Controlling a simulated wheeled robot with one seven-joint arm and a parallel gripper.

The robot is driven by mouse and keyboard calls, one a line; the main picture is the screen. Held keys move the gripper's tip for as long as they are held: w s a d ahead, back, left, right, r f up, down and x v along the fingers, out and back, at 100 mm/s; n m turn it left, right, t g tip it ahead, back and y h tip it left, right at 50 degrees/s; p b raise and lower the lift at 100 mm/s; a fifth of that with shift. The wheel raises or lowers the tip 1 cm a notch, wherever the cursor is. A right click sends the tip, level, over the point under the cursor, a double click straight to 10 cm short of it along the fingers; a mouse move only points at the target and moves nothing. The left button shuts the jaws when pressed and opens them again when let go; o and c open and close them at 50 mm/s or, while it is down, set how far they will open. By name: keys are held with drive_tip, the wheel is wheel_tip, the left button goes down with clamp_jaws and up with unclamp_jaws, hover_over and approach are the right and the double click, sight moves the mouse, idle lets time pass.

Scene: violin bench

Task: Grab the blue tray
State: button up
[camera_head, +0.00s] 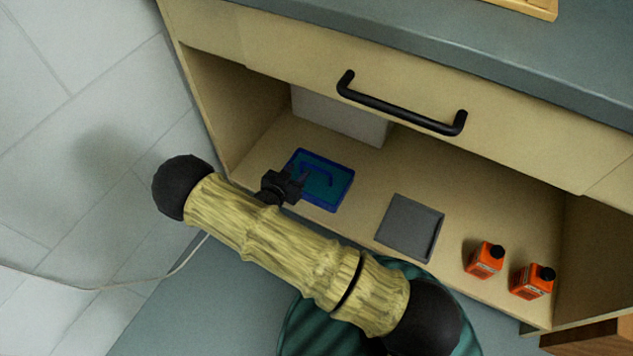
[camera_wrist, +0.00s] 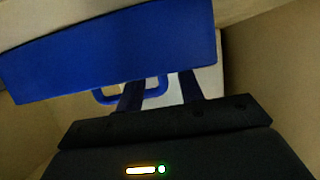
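The blue tray (camera_head: 345,196) lies in the open lower compartment of the cabinet, left of the middle. It has a raised blue rim, a teal-looking inside and a blue handle-like loop. In the wrist view a broad blue face of the tray (camera_wrist: 115,50) fills the upper left, with the blue loop (camera_wrist: 103,97) below it. My gripper (camera_head: 300,181) is at the tray's left edge. In the wrist view its two dark fingers (camera_wrist: 160,88) stand apart with a gap between them. Their tips meet the lower edge of the blue face; whether they touch it is unclear.
A grey flat tray (camera_head: 408,228) lies right of the blue one. Two orange bottles with black caps, one (camera_head: 485,261) and another (camera_head: 532,281), stand farther right. A white box (camera_head: 340,117) is behind the blue tray. The drawer with its black handle (camera_head: 400,108) overhangs the compartment.

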sight(300, 169)
drive_tip(key=b+x, duration=0.2)
drive_tip(key=x, duration=0.1)
drive_tip(key=shift+f, duration=0.15)
drive_tip(key=shift+w, duration=0.25)
drive_tip(key=shift+d, duration=0.1)
clamp_jaws()
